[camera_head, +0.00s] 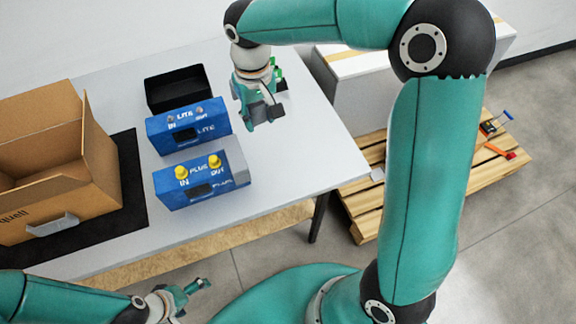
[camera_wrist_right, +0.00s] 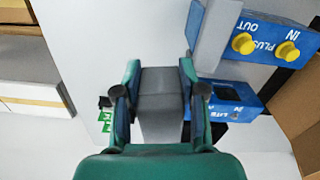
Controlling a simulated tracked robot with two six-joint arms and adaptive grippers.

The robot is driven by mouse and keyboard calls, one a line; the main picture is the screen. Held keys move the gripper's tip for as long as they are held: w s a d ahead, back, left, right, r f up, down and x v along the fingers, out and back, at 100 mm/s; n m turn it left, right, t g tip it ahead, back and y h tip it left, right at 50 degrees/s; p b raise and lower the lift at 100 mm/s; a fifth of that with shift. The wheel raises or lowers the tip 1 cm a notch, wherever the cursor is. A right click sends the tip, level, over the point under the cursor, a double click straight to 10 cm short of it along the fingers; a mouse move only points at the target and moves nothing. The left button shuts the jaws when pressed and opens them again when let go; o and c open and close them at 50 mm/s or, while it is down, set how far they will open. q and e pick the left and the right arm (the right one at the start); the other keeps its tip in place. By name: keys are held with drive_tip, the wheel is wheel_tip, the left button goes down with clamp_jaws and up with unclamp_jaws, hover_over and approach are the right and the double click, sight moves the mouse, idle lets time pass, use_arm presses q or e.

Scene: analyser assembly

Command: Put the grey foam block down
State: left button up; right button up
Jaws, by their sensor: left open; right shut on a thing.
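A grey foam block (camera_wrist_right: 161,100) is held between the two fingers of my right gripper (camera_wrist_right: 160,95) in the right wrist view. In the head view my right gripper (camera_head: 262,108) is over the table, to the right of the blue LITE unit (camera_head: 190,128); the arm and fingers mostly hide the block there, so I cannot tell whether it touches the table. My left gripper (camera_head: 197,294) is open and empty at the lower left, in front of the table.
The blue PLUS unit (camera_head: 190,187), with yellow caps, has a grey piece (camera_head: 237,166) at its right end. A black bin (camera_head: 178,88) stands behind the LITE unit. An open cardboard box (camera_head: 50,160) is at the left. The table's right front (camera_head: 300,165) is clear.

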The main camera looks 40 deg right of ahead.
drive_tip(key=s+d+r+m+b, duration=0.2)
drive_tip(key=s+d+r+b, duration=0.15)
drive_tip(key=s, duration=0.45)
hover_over(295, 180)
wheel_tip(295, 180, down, 16)
drive_tip(key=shift+f, duration=2.25)
drive_tip(key=shift+b, duration=0.35)
drive_tip(key=o, duration=1.1)
